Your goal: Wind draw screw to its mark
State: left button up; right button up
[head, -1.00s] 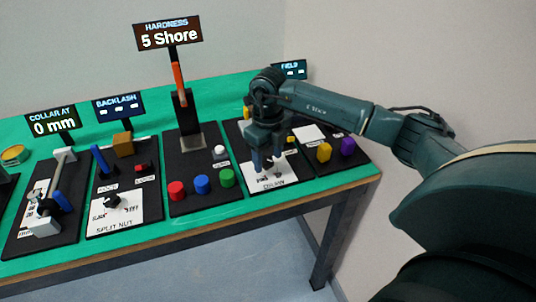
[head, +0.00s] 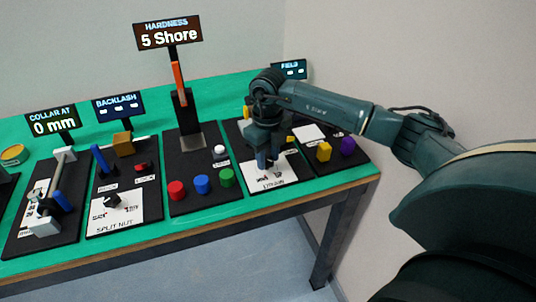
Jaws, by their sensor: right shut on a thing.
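My right gripper (head: 266,165) points down over the white card (head: 272,180) of a black station right of the hardness station. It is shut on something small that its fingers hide. My left gripper is out of view. At the left, the station under the display "COLLAR AT 0 mm" (head: 54,123) has a pale rod (head: 62,157), a blue handle (head: 62,200) and a pale block (head: 44,226) on a black board (head: 70,225). No label in view names a draw screw, so I cannot tell which part it is.
The split nut board (head: 124,226) has a black knob (head: 118,201). The hardness board has red (head: 177,190), blue (head: 201,184) and green (head: 227,177) buttons and a tall post with an orange lever (head: 178,75). Yellow (head: 323,152) and purple (head: 347,146) knobs stand right of my gripper.

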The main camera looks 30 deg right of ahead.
aim_at(267, 160)
jog(key=shift+m, duration=1.4)
jog(key=o, duration=1)
jog(key=shift+c, duration=0.2)
notch_tip(267, 160, up, 13)
jog(key=shift+a+r, duration=0.1)
